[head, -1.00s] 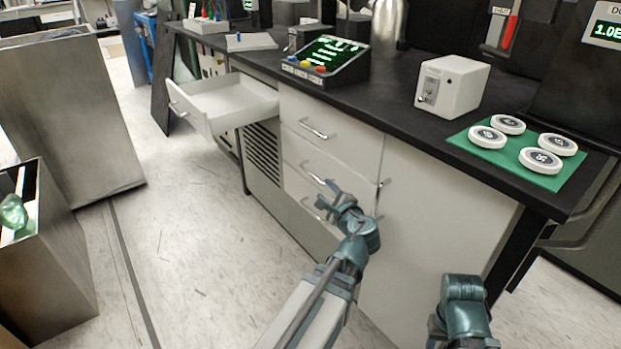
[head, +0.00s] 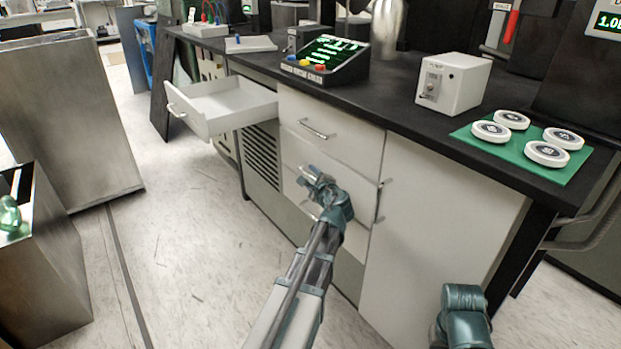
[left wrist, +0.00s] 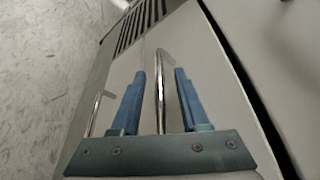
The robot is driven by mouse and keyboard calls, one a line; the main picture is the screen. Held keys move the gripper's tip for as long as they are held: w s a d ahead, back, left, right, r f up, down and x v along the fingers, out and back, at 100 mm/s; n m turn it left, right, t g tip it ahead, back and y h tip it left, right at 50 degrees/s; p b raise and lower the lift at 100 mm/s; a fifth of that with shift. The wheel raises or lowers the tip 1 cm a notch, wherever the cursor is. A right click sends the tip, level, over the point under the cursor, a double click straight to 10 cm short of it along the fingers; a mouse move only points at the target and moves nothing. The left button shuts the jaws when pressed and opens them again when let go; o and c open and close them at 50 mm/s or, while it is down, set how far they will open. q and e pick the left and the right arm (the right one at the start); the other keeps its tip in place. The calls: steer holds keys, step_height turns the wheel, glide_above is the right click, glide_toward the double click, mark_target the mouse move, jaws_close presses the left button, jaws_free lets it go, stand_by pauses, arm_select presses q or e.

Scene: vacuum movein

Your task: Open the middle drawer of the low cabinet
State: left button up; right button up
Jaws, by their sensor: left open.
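The low cabinet (head: 445,225) has a stack of drawers below the black worktop. The middle drawer (head: 356,188) is the one under the top drawer with the bar handle, and its handle is largely hidden by my left gripper (head: 312,178) in the head view. In the left wrist view, the open blue fingers of my left gripper (left wrist: 158,100) stand on either side of a metal bar handle (left wrist: 160,85), apart from it. A dark gap runs along one edge of that drawer front (left wrist: 200,60). My right gripper's fingers do not show, only its arm at the lower right.
A small white drawer (head: 225,108) farther left stands open into the room. The top drawer (head: 330,128) looks shut. A metal bin (head: 45,260) stands at the left. Pale floor (head: 190,235) between bin and cabinet is clear. Green mat (head: 575,165) with white discs lies on the worktop.

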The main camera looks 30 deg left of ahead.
arm_select(q)
jaws_close()
stand_by(1.5)
